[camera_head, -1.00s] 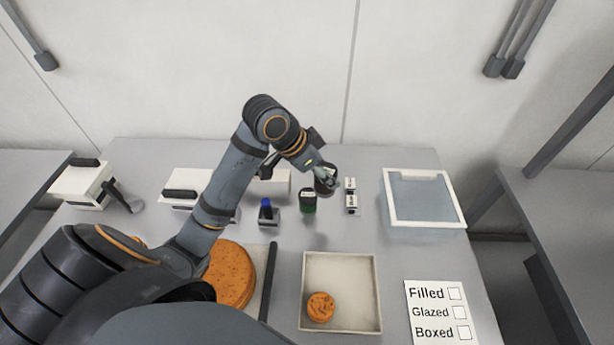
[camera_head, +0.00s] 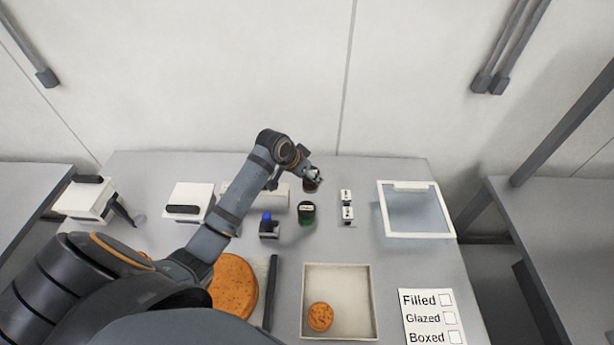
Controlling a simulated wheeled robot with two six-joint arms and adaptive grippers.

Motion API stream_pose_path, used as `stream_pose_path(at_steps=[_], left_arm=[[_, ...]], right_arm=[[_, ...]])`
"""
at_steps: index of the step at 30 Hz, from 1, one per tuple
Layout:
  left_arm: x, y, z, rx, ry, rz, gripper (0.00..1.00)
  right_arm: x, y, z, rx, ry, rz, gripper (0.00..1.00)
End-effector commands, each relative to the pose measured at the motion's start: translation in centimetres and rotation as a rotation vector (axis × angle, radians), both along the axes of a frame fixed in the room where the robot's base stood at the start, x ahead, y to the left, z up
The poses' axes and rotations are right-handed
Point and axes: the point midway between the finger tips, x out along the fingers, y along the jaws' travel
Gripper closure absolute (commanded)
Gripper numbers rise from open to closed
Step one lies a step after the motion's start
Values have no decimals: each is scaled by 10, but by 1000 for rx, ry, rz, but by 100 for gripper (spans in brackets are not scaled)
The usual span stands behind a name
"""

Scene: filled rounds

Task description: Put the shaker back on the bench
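The shaker (camera_head: 311,186) is a small dark red-brown container near the back middle of the bench (camera_head: 390,280). My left gripper (camera_head: 314,176) reaches in from the left, with its fingers at the shaker's upper part, and looks shut on it. The fingers are small and partly cover the shaker's top. The shaker looks upright and at or very near the bench surface; I cannot tell if its base touches. My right gripper is not in view.
A clear-lidded box (camera_head: 415,235) and a tray (camera_head: 366,300) with one round are further right and in front.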

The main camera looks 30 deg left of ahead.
Motion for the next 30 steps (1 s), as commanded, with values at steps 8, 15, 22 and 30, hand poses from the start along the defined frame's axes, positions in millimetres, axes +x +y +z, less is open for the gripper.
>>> stream_pose_path(at_steps=[8, 15, 22, 30], left_arm=[[16, 16, -25, 0, -4, -2, 84], [17, 19, -48, -3, 1, -1, 84], [18, 20, -63, 1, -5, -2, 84], [18, 20, -66, 0, -3, -3, 46]], right_arm=[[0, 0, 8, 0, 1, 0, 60], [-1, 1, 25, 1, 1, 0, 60], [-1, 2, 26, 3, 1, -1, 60], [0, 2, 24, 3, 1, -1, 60]])
